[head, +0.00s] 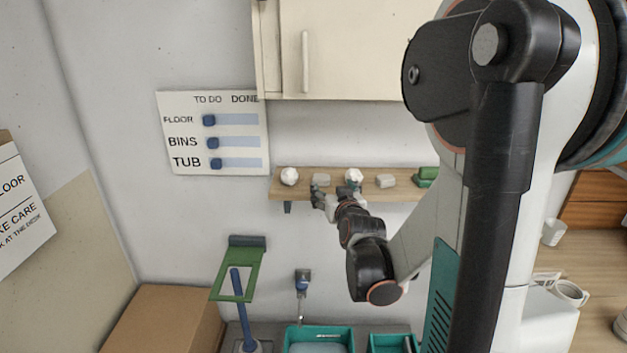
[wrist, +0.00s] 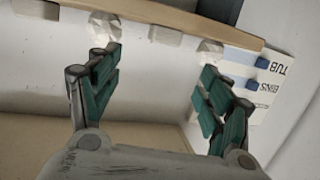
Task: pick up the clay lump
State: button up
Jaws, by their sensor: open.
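Several pale lumps stand on a wooden wall shelf (head: 301,193); which is the clay lump is not certain. A grey blocky lump (head: 321,180) sits between a white rounded lump (head: 289,176) at the left and another white one (head: 354,175). A second grey block (head: 386,181) is further right. My gripper (head: 334,194) is open at the shelf's front. In the wrist view, upside down, the grey lump (wrist: 165,36) shows beyond the gap between the open fingers (wrist: 158,62), apart from them. White lumps (wrist: 209,51) show near both fingertips, the left one partly hidden.
A green object (head: 427,176) is at the shelf's right, partly behind my arm. A cabinet (head: 345,50) hangs above. A task board (head: 213,132) is at the left. Below are a cardboard box (head: 165,318), a green-framed tool (head: 238,272) and teal tubs (head: 318,336).

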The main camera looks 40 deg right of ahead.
aim_at(322, 178)
jog(key=x, duration=0.4)
jog(key=b+x, duration=0.1)
jog(key=x, duration=0.7)
jog(key=shift+w+a+f+b, duration=0.15)
jog(key=shift+a+f+b, duration=0.1)
jog(key=shift+b, duration=0.15)
jog(key=shift+r, duration=0.1)
jog(key=c, duration=1.2)
